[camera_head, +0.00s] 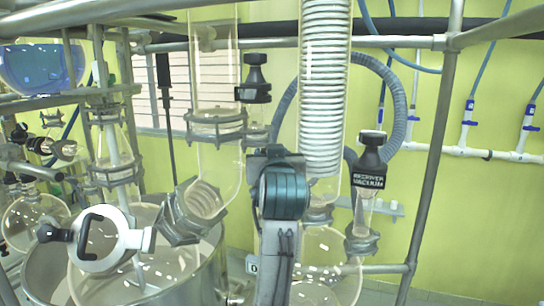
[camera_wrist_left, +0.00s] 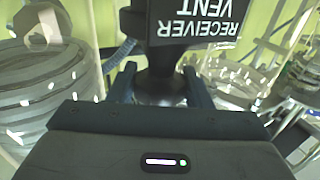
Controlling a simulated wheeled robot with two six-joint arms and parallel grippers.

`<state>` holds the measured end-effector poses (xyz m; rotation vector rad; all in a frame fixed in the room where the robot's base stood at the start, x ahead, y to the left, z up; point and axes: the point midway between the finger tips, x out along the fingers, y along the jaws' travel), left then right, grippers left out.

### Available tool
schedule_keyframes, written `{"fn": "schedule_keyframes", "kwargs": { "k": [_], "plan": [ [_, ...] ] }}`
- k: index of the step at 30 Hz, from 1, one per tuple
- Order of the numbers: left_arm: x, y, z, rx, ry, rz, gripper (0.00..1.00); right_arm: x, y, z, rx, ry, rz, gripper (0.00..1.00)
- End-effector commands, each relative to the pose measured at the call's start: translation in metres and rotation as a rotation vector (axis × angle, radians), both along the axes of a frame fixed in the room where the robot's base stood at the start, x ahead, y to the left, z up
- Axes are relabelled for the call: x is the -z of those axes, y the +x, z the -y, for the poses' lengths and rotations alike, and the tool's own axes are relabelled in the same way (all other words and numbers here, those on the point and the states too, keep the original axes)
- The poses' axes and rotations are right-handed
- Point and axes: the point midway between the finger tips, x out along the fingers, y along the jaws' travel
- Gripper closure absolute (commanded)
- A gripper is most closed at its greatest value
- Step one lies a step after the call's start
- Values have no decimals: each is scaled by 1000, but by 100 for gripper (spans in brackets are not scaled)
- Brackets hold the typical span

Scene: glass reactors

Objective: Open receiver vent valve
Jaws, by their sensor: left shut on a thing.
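The receiver vent valve (camera_wrist_left: 195,22) fills the top of the left wrist view, a black block with white "RECEIVER VENT" lettering upside down. Its narrower dark knob (camera_wrist_left: 160,75) lies between the two blue fingers of my left gripper (camera_wrist_left: 160,88), which is shut on it. In the head view my left gripper (camera_head: 281,188) is at the middle, seen from behind. It hides its own fingertips and most or all of the vent valve there. My right gripper is not in view.
The "RECEIVER VACUUM" valve (camera_head: 369,174) stands right of my left gripper. Another black valve (camera_head: 255,78) stands above it. A coiled condenser (camera_head: 324,90), a glass column (camera_head: 215,80) and metal poles (camera_head: 434,150) crowd close around. A steel vessel (camera_head: 205,275) is lower left.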

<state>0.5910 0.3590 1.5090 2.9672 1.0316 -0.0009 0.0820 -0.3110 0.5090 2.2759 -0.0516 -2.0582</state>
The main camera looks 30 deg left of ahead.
Motion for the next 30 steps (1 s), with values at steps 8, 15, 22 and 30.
{"fn": "schedule_keyframes", "kwargs": {
  "k": [8, 15, 22, 30],
  "plan": [
    [0, 0, 0, 0, 1, 1, 78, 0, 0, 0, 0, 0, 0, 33],
    [0, 0, 0, 0, 1, 1, 34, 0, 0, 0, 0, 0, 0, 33],
    [0, 0, 0, 1, 1, 1, 34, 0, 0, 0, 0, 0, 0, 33],
    [0, 0, 0, 1, 1, 1, 34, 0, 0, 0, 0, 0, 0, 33]
  ]
}}
